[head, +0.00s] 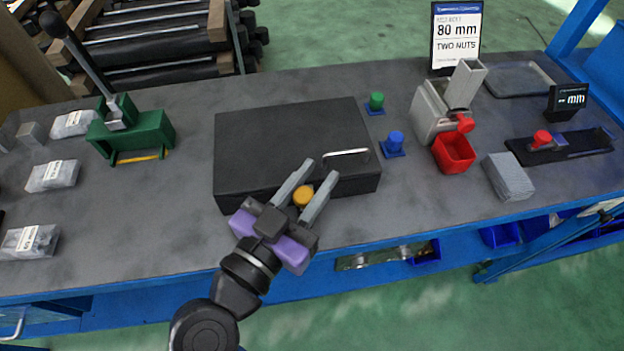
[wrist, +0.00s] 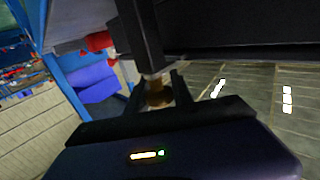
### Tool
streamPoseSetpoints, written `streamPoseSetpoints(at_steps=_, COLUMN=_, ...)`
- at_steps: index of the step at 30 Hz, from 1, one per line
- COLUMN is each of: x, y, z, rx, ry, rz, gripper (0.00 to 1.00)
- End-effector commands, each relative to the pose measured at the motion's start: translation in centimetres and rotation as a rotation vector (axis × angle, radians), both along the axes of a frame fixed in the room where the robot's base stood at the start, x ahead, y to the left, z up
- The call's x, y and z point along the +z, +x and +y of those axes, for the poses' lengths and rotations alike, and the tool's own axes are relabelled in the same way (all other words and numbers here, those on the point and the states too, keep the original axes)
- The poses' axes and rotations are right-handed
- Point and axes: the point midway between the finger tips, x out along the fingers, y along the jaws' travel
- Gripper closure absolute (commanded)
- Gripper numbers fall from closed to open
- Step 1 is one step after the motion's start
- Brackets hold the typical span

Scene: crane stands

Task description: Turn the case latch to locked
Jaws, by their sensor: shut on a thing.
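The black case (head: 290,140) lies closed on the bench, in the middle of the head view. Its latch (head: 303,196) shows as a round amber knob at the case's front side. My gripper (head: 319,171) reaches in from the front, its two grey fingers on either side of the knob and shut on it. In the wrist view the amber latch (wrist: 157,92) shows between the fingers, partly hidden by a dark finger. The locked or unlocked marking of the latch is not visible.
A green lever press (head: 130,133) stands left of the case, near several bagged parts. Green (head: 376,101) and blue (head: 395,140) knobs stand close on the right. Farther right are a red bin (head: 454,153) and a grey block (head: 508,176).

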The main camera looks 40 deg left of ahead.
Motion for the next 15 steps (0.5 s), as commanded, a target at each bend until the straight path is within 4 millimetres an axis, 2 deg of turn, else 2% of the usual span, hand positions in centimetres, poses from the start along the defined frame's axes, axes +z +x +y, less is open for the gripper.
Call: streamPoseSetpoints(at_steps=15, x=0.22, y=0.15, z=-0.17, rx=-0.056, ry=0.001, rz=-0.004, gripper=1.0)
